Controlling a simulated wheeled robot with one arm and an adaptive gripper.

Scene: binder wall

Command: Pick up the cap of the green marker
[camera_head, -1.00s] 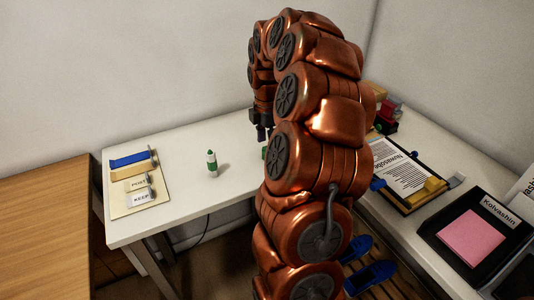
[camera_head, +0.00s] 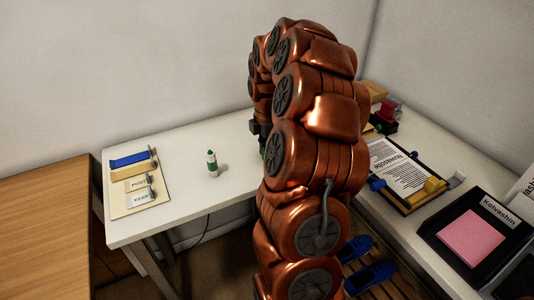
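A short green and white marker (camera_head: 212,163) stands upright on the white table, left of my arm. A small green piece, perhaps its cap, shows only as a sliver at the left edge of my arm, below my gripper; most of it is hidden. My gripper (camera_head: 261,136) points down just above the table there, to the right of the marker. My own arm covers most of its fingers, so their opening and any contact with the green piece cannot be made out.
A board with a blue bar and POST and KEEP labels (camera_head: 133,199) lies on the table's left. On the right are a clipboard (camera_head: 399,168), a black tray with a pink pad (camera_head: 443,238) and stacked boxes. The table around the marker is clear.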

